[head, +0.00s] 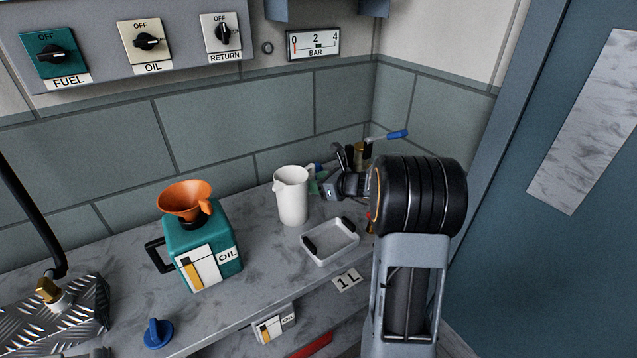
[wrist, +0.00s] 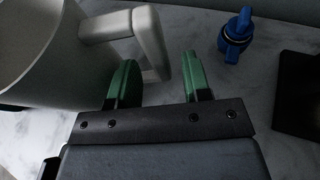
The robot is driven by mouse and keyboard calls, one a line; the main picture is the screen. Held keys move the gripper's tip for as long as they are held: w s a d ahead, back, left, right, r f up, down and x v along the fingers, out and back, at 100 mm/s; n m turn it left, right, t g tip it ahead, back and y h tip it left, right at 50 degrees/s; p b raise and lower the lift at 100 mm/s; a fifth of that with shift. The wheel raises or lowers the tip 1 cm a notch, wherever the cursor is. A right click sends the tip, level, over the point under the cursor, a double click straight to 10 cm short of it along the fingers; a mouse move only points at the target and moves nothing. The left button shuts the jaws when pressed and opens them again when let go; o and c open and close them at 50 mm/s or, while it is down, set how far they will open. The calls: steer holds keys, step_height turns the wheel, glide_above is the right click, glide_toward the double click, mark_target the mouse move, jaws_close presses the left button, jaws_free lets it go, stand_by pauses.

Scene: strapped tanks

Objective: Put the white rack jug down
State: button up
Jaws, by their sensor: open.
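The white jug (head: 291,197) stands upright on the marbled worktop in the head view, behind the small white tray. In the wrist view the jug (wrist: 70,60) fills the upper left, with its handle (wrist: 152,45) pointing to the right. My gripper (wrist: 160,80) is open, with its two green fingertips apart on either side of the lower end of the handle. I cannot tell whether either finger touches it. In the head view my gripper (head: 322,184) is just right of the jug and partly hidden by my arm.
A teal oil can (head: 205,250) with an orange funnel (head: 186,201) stands left of the jug. A white tray (head: 330,257) lies in front of it. A blue valve handle (wrist: 236,35) is right of the fingers. The worktop (head: 255,265) between can and tray is clear.

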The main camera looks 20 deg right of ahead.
steer(key=p+v, duration=0.1)
steer(key=v, duration=1)
steer(key=s+a+n+g, duration=0.3)
steer(key=s+a+n, duration=0.1)
steer(key=a+n, duration=0.1)
steer(key=s+a+f+n+g+h, duration=0.1)
steer(key=s+a+n+g, duration=0.2)
steer(key=a+n, duration=0.3)
steer(key=s+a+f+n+g+h, duration=0.1)
steer(key=s+a+n+g, duration=0.2)
steer(key=s+a+n, duration=0.2)
steer(key=shift+a+f+n, duration=0.1)
steer(key=shift+a+n, duration=0.15)
steer(key=shift+n, duration=0.55)
steer(key=shift+a+f+n, duration=0.1)
steer(key=shift+a+n, duration=0.1)
steer(key=shift+n, duration=0.6)
steer(key=s+n+h, duration=0.1)
steer(key=n, duration=0.2)
steer(key=s+n+h, duration=0.2)
steer(key=n, duration=0.2)
steer(key=s+n+h, duration=0.1)
steer(key=s+n, duration=0.1)
steer(key=n, duration=0.1)
steer(key=shift+s+a+f+n+h, duration=0.15)
steer(key=shift+n+h, duration=0.25)
